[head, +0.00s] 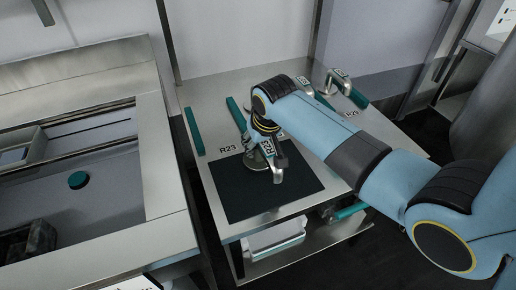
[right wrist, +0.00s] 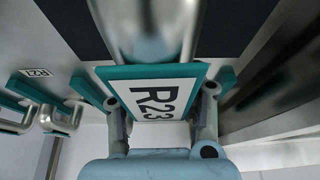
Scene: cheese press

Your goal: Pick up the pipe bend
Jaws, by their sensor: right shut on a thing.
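The pipe bend (head: 277,173) is a silver metal tube with a teal-edged white label reading R23. In the head view it is over the dark mat (head: 240,195) on the steel table; I cannot tell whether it touches the mat. My right gripper (head: 265,133) is shut on it from above. In the right wrist view the fingers are on both sides of the teal-edged R23 plate (right wrist: 155,98), and the silver tube (right wrist: 148,30) runs up from it. My right arm hides part of the table. My left gripper is not in view.
Other metal pieces with labels (head: 337,80) stand at the table's back right; they also show in the right wrist view (right wrist: 62,118). Teal bars (head: 194,131) lie on the table. A white bin (head: 275,238) is on the lower shelf. A sink counter (head: 165,180) is at left.

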